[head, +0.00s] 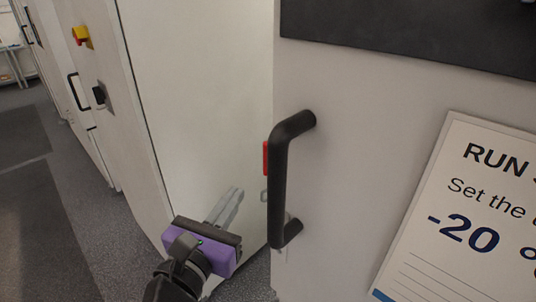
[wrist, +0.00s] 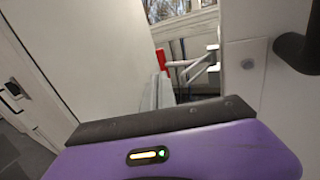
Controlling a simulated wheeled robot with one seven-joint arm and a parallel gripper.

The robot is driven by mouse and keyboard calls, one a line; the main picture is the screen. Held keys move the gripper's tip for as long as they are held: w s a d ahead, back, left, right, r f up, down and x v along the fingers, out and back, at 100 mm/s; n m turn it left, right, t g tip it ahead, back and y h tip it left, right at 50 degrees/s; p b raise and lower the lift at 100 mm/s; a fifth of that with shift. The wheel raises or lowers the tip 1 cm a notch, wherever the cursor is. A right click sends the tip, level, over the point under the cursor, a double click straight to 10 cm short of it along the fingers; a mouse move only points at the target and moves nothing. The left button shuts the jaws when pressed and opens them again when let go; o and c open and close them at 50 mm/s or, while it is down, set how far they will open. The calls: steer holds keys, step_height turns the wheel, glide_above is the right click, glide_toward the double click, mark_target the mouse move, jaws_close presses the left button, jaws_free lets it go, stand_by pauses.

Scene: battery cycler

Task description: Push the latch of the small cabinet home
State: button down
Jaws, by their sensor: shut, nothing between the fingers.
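A light grey door or panel (head: 345,80) with a black bar handle (head: 280,180) fills the right of the head view. A small red piece (head: 265,158), which may be the latch, shows just left of the handle at the panel's edge. A small metal loop (head: 264,196) is below it. In the wrist view a red piece (wrist: 160,59) and a pale metal lever (wrist: 195,66) stand beyond the fingertips. My gripper (head: 234,194) has its grey fingers together, empty, left of the handle and apart from it. Its fingers also show in the wrist view (wrist: 161,82).
A tall white cabinet face (head: 190,100) stands close behind and left of my gripper. More cabinets with a yellow-and-red switch (head: 82,36) run off to the left. A sign (head: 470,220) is at the right. Grey floor (head: 70,230) is open at the lower left.

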steer(key=shift+n, duration=0.3)
steer(key=p+x, duration=0.2)
steer(key=x, duration=1.1)
steer(key=shift+w+d, duration=0.2)
steer(key=shift+w, duration=0.4)
